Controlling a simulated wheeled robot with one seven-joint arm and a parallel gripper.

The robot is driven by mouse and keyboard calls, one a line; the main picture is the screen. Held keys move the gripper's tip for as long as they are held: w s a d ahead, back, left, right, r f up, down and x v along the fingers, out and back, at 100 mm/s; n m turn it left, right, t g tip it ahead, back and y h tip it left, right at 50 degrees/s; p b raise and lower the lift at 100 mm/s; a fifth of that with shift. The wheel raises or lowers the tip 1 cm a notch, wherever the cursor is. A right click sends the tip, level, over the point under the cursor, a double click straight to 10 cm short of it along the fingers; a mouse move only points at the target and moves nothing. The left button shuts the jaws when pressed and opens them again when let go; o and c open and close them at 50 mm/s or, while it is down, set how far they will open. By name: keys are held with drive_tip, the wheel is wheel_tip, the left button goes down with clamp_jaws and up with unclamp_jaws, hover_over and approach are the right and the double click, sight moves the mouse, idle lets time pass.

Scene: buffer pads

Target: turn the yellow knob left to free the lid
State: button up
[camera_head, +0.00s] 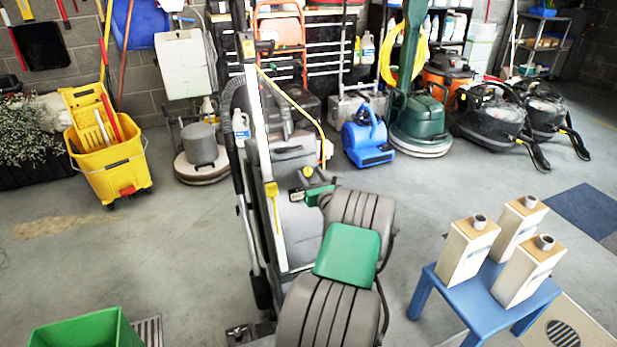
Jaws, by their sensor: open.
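My arm reaches up from the bottom middle, with grey ribbed links and a green section. My gripper (302,187), small and partly dark, is at its far end, open and in front of the grey tank body (290,222) of an upright floor machine. A small yellow spot (308,172), which looks like the knob, shows right beside the gripper's upper side. I cannot tell whether they touch or which way the knob is turned. The lid cannot be made out clearly from the grey body. My arm hides the machine's right side.
A blue table (484,308) with several cream containers stands at right. A green bin (88,330) is at lower left, a yellow mop bucket (108,160) farther back. A blue blower (367,142) and floor machines line the back wall.

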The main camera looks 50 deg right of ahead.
drive_tip(key=shift+w+d, duration=0.15)
drive_tip(key=shift+w, duration=0.2)
drive_tip(key=shift+c, duration=0.3)
clamp_jaws()
